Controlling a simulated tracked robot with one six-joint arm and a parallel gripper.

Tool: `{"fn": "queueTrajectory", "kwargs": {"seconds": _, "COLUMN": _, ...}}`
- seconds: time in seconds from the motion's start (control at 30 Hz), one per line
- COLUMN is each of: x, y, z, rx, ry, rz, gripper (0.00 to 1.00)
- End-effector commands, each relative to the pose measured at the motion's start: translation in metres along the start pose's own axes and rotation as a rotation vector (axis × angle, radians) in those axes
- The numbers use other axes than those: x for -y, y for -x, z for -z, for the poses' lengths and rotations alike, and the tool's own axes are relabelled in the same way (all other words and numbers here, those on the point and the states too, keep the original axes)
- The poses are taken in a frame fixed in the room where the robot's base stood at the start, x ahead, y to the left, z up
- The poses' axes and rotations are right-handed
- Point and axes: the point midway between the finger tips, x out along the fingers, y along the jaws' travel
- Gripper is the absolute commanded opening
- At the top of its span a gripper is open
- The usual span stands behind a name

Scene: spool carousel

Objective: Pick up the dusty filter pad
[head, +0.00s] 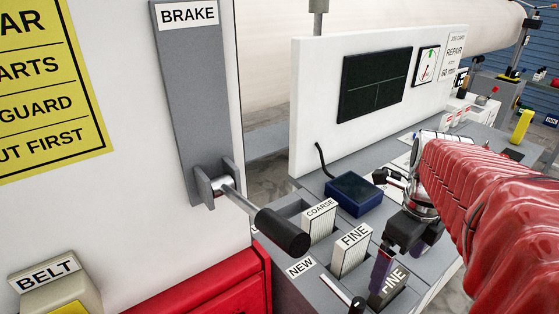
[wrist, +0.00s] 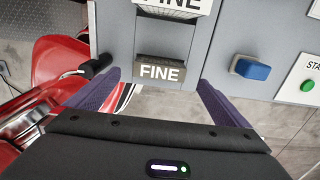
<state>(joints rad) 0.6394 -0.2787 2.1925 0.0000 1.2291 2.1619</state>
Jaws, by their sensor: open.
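The dusty filter pad is a dark grey-brown block labelled FINE (wrist: 160,72), seated in the grey bench top. In the head view this dark FINE pad (head: 391,284) is partly covered by my gripper. My gripper (wrist: 157,82) is open, with one purple finger to the left of the pad and one to the right in the wrist view. I cannot tell whether either finger touches it. In the head view my gripper (head: 393,266) hangs over the pad from above, its near finger beside the label. Nothing is held.
A clean white FINE pad (head: 352,249) and a COARSE pad (head: 319,223) stand close by, near the NEW label (head: 300,267). A dark blue box (head: 353,193) sits behind. A black-gripped brake lever (head: 283,232) juts out at left. A blue block (wrist: 252,68) is right of my fingers.

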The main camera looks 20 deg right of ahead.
Motion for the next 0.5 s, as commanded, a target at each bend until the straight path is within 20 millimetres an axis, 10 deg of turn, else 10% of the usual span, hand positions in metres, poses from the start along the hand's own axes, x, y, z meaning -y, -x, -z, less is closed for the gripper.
{"fn": "queueTrajectory", "kwargs": {"seconds": 0.5, "x": -0.0004, "y": -0.0144, "z": -0.0004, "rx": 0.001, "ry": 0.002, "rz": 0.001, "gripper": 1.00}}
